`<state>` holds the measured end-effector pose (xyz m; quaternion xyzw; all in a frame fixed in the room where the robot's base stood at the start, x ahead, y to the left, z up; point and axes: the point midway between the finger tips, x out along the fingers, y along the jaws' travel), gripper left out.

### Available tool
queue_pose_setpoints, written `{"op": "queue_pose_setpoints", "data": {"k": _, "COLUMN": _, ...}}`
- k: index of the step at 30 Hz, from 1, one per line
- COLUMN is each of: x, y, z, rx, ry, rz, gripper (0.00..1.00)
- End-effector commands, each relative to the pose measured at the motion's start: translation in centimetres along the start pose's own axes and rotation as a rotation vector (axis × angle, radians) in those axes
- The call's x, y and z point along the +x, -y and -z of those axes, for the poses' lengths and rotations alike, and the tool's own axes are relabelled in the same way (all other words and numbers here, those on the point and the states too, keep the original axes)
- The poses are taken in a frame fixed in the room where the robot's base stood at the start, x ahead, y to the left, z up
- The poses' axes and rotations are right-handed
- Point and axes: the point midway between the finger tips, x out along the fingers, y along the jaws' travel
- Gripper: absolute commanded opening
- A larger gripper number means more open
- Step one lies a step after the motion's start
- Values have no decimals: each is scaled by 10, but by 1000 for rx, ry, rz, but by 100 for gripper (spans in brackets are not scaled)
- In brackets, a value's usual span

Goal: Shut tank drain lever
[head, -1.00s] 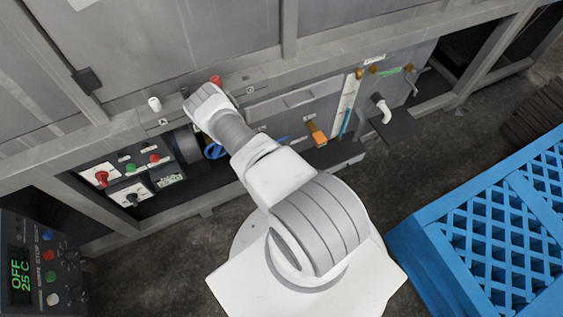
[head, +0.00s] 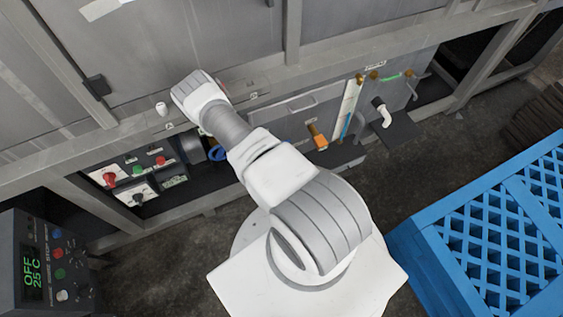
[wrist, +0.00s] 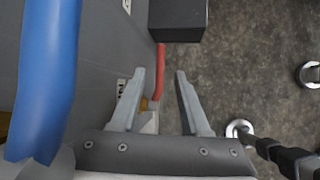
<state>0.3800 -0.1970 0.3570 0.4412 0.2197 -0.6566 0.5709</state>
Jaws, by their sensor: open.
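In the wrist view a red lever handle (wrist: 159,70) stands out along the grey panel, with a brass piece (wrist: 144,104) near its lower end. I cannot tell for certain that it is the tank drain lever. My gripper (wrist: 160,74) is open, and the red handle shows between its fingers, nearer the left one. I cannot tell whether they touch. A large blue bar (wrist: 42,80) is close to the camera at the left. In the head view my arm hides the gripper. An orange handle (head: 317,136) shows on the machine's lower front there.
In the head view a button panel (head: 138,178) is left of my arm, a white pipe elbow (head: 381,112) right, and a blue crate (head: 420,255) at lower right.

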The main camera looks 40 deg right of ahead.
Motion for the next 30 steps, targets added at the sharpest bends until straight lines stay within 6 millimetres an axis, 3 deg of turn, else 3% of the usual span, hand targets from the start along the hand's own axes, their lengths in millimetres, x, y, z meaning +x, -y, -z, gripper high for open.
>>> {"op": "queue_pose_setpoints", "data": {"k": 1, "x": -19, "y": -2, "z": -2, "rx": -1, "ry": -2, "rz": -1, "gripper": 46}}
{"op": "queue_pose_setpoints", "data": {"k": 6, "x": -58, "y": -1, "z": -1, "rx": -1, "ry": -2, "rz": -1, "gripper": 46}}
{"op": "queue_pose_setpoints", "data": {"k": 12, "x": -91, "y": -1, "z": 0, "rx": 0, "ry": -1, "rz": -1, "gripper": 46}}
{"op": "queue_pose_setpoints", "data": {"k": 18, "x": -103, "y": 0, "z": 0, "rx": 0, "ry": 0, "rz": 0, "gripper": 46}}
{"op": "queue_pose_setpoints", "data": {"k": 30, "x": -104, "y": 0, "z": 0, "rx": 0, "ry": 0, "rz": 1, "gripper": 46}}
